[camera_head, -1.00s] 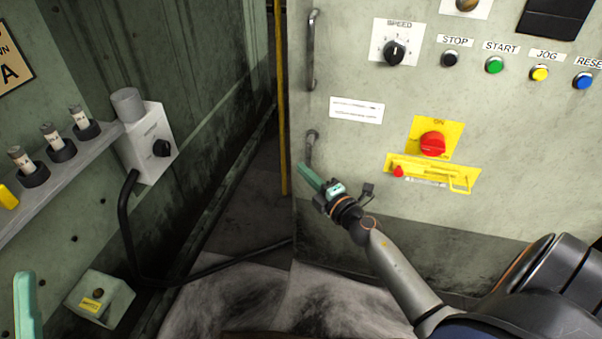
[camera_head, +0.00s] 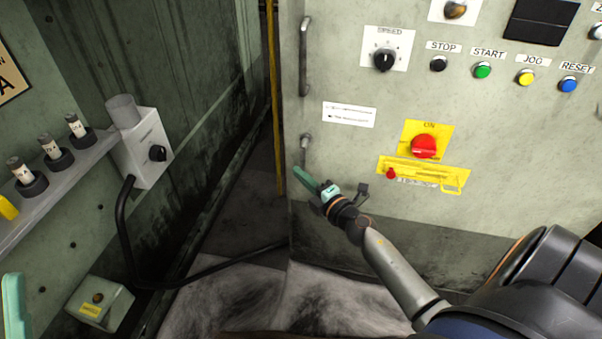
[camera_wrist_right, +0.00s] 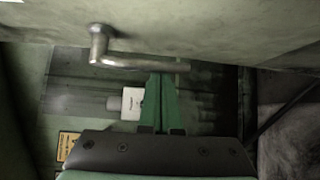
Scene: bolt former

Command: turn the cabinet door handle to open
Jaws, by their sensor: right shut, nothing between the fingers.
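The cabinet door (camera_head: 345,165) is pale grey-green. Its lever handle (camera_head: 304,148) is metal, low near the door's left edge, and hangs roughly downward in the head view. In the right wrist view the lever (camera_wrist_right: 130,60) runs sideways from its round pivot. My right gripper (camera_head: 300,176) is shut and empty, its green fingers at the lever's lower end. In the wrist view the fingers (camera_wrist_right: 159,90) reach up to the lever near its free end; I cannot tell whether they touch. Only a green finger of my left gripper (camera_head: 14,305) shows at the lower left.
A vertical grab bar (camera_head: 303,55) is above the lever. A red rotary switch (camera_head: 424,146) and several buttons are right of it. A grey box with a knob (camera_head: 143,150) and a black cable (camera_head: 128,235) are left. A dark gap lies left of the door.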

